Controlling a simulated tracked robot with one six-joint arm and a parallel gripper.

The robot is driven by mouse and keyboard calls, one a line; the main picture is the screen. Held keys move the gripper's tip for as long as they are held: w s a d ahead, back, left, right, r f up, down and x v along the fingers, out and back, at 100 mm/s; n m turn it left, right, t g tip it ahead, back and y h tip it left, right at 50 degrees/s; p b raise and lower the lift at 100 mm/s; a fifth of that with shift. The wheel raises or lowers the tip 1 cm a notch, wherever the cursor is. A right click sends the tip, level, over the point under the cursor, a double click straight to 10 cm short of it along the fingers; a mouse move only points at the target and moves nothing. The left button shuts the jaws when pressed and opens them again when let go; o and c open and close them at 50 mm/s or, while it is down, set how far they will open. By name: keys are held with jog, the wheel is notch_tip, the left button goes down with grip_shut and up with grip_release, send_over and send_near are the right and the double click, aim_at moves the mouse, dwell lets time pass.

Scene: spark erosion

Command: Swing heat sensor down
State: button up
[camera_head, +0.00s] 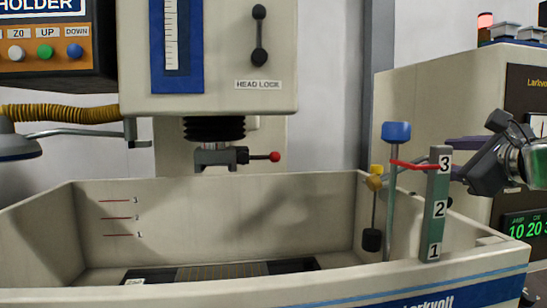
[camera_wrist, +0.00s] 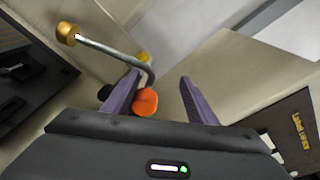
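The heat sensor appears to be the bent metal rod (camera_wrist: 108,49) in the wrist view, with a brass tip (camera_wrist: 68,35) and an orange knob (camera_wrist: 145,102). Its brass tip seems to show in the head view (camera_head: 373,183), raised near the tank's right wall; the knob is not clearly visible there. My gripper (camera_wrist: 158,86) is open, with purple fingers. The knob lies between the fingers, closer to the left one; I cannot tell whether they touch. In the head view my gripper (camera_head: 462,152) is right of the numbered post, partly hidden.
The cream tank (camera_head: 210,220) stands open below the machine head. The numbered post (camera_head: 437,205), with a red pointer near 3, and a blue-capped rod (camera_head: 391,205) stand at its right. A black float (camera_head: 372,240) hangs inside. A control cabinet (camera_head: 425,100) stands behind my gripper.

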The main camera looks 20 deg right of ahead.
jog(key=a+r+t, duration=0.1)
jog(key=a+r, duration=0.2)
jog(key=r, duration=0.2)
jog(key=shift+r+y, duration=0.3)
jog(key=shift+g, duration=0.5)
jog(key=f, duration=0.1)
jog(key=d+f, duration=0.1)
jog(key=f, duration=0.1)
jog(key=d+f, duration=0.1)
jog(key=shift+f, duration=0.35)
jog(key=shift+s, duration=0.6)
jog(key=shift+s+f, duration=0.15)
jog(key=shift+s, duration=0.45)
jog(key=s+a, duration=0.1)
jog(key=s, duration=1.2)
jog(key=shift+s+a+f, duration=0.15)
jog(key=shift+s+a, duration=0.05)
jog(key=shift+a, duration=0.05)
